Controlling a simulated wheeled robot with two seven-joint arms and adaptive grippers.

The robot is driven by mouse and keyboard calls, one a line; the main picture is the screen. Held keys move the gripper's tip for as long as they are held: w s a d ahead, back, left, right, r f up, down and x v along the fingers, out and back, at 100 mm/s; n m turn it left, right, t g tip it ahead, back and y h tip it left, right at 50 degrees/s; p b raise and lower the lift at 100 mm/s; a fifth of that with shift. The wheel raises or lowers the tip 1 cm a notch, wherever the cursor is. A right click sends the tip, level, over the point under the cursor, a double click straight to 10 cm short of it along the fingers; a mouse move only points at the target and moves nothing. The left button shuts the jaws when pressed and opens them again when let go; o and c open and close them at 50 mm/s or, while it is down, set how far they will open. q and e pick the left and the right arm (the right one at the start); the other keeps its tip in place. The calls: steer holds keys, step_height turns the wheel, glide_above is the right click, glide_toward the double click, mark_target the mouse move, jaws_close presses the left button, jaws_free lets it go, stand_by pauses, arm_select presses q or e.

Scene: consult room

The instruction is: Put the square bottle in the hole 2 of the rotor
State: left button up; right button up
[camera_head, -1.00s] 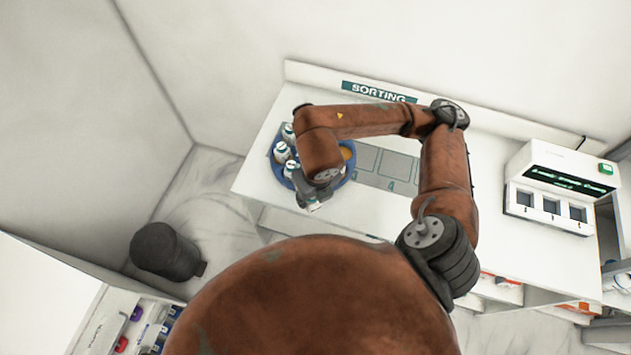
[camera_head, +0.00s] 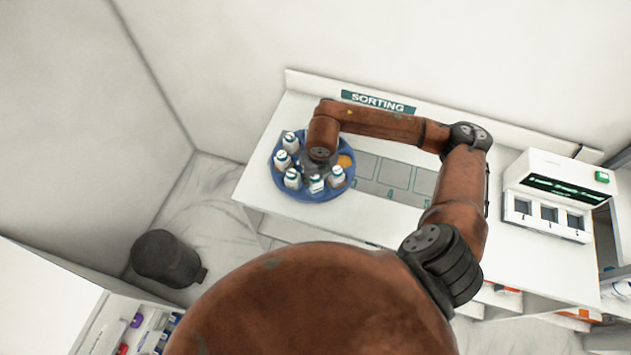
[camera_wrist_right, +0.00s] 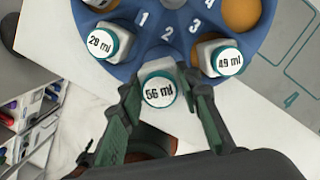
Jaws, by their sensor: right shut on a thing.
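The rotor is a blue round tray (camera_head: 322,193), also in the wrist view (camera_wrist_right: 118,72), with numbered places. A white bottle with a teal-rimmed cap reading 56 ml (camera_wrist_right: 159,92) is at its near edge, in line with number 2; in the head view it shows at the front (camera_head: 316,184). My right gripper (camera_wrist_right: 165,90) is shut on this bottle, one finger on each side. How deep the bottle sits in hole 2 is hidden. The right gripper in the head view (camera_head: 317,172) is over the rotor, partly hidden by its arm. My left gripper is not in view.
Bottles reading 28 ml (camera_wrist_right: 101,42) and 49 ml (camera_wrist_right: 228,60) flank the held one closely. More bottles stand at the rotor's left (camera_head: 282,159). Place 4 shows a bare orange disc (camera_wrist_right: 240,13).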

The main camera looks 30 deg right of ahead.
mark_target(316, 182)
steer(key=shift+w+d+f+p, duration=0.15)
steer(key=shift+f+p, duration=0.2)
steer(key=shift+f, duration=1.4)
steer(key=shift+f, duration=0.2)
steer(key=o, duration=1.2)
steer(key=shift+r, duration=0.1)
steer(key=shift+c, duration=0.2)
steer(key=r, duration=0.4)
steer(key=s+r, duration=0.1)
steer(key=r, duration=0.3)
steer(key=s+r+b, duration=0.1)
steer(key=r, duration=0.3)
steer(key=shift+r, duration=0.1)
